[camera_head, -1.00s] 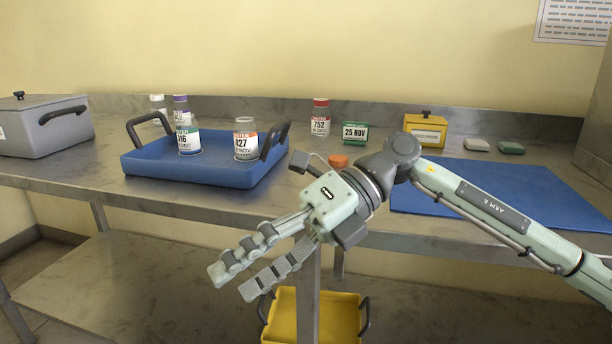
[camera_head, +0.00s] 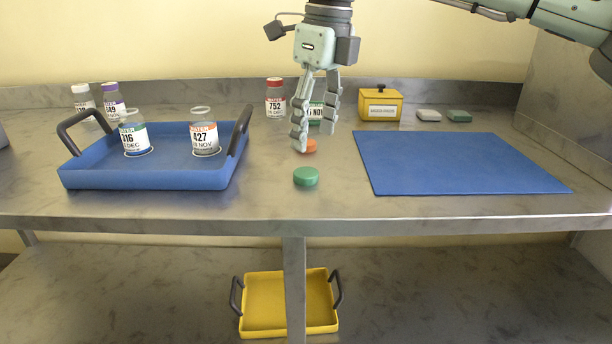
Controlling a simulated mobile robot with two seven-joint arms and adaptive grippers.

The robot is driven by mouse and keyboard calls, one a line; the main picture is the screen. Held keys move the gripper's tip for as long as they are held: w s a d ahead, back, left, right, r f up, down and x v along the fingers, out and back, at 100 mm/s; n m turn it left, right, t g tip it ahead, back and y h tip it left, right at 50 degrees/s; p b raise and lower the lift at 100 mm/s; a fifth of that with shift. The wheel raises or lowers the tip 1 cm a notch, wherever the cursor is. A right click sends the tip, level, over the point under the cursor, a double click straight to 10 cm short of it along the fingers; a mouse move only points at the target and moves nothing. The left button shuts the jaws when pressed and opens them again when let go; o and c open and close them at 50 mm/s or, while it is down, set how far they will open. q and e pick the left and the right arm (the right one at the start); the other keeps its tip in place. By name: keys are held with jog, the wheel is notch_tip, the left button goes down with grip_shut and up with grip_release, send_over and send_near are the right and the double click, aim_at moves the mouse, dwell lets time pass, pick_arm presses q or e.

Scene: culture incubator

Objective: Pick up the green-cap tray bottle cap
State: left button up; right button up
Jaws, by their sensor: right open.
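The green cap (camera_head: 306,177) lies flat on the metal bench, right of the blue tray (camera_head: 160,180). An orange cap (camera_head: 311,146) lies just behind it, partly covered by a fingertip. In the tray stand two bottles without caps: one with a green-banded label (camera_head: 134,137) and one with an orange-banded label (camera_head: 204,138). My right gripper (camera_head: 315,140) points down with its fingers apart and empty. It is behind the green cap and apart from it, near the orange cap in the picture; its exact height is unclear. My left gripper is out of view.
A red-capped bottle (camera_head: 275,98) and a green date sign (camera_head: 316,113), partly hidden by my fingers, stand behind. A yellow box (camera_head: 380,105) stands farther right. A blue mat (camera_head: 450,163) lies clear at right. A yellow tray (camera_head: 290,325) is on the lower shelf.

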aim_at(306, 172)
jog(key=f, duration=0.4)
jog(key=a+f, duration=0.1)
jog(key=f, duration=0.1)
jog(key=shift+s+a+f, duration=0.1)
jog(key=shift+s+f, duration=0.05)
jog(key=shift+f, duration=0.1)
jog(key=c, duration=0.8)
